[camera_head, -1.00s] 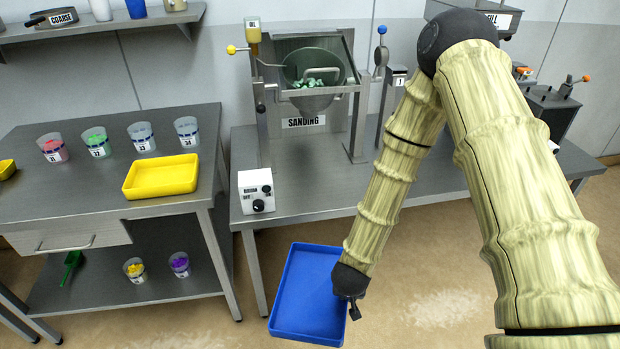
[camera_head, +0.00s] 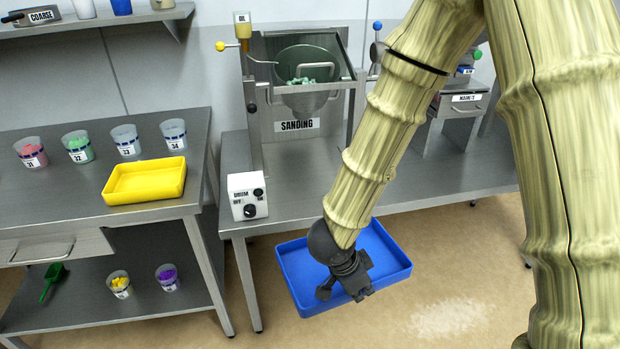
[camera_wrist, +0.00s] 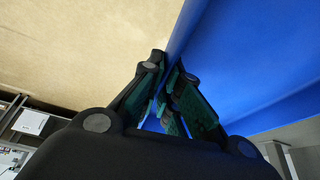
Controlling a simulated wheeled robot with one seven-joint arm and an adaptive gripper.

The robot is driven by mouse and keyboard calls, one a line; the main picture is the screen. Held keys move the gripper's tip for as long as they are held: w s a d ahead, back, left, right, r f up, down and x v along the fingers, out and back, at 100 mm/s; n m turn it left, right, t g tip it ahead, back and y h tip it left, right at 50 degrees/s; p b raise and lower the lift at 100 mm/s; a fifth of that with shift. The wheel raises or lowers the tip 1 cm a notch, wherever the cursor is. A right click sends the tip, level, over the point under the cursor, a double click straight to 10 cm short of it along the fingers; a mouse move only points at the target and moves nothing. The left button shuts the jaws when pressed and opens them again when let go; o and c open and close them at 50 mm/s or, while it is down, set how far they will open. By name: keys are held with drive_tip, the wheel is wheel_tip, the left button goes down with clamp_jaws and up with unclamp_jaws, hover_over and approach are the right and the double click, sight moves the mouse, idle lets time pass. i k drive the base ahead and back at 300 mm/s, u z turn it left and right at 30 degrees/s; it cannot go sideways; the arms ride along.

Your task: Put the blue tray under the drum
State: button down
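The blue tray (camera_head: 392,254) is held up in front of the sanding bench in the head view, above the floor, and partly hidden by my arm. My gripper (camera_head: 350,284) is at the tray's near rim. In the wrist view my gripper (camera_wrist: 168,78) has its fingers closed on either side of the blue tray's wall (camera_wrist: 240,60). The drum (camera_head: 310,95) hangs in a metal frame on the bench, above the SANDING label, with green pieces in it.
A control box (camera_head: 248,195) stands at the bench's front left corner. The left table (camera_head: 60,195) holds a yellow tray (camera_head: 145,181) and several labelled cups. The bench top (camera_head: 290,200) is clear before the drum frame. A MAINS box (camera_head: 455,110) stands right of it.

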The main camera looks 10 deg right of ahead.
sight(313, 177)
drive_tip(key=i, duration=0.9)
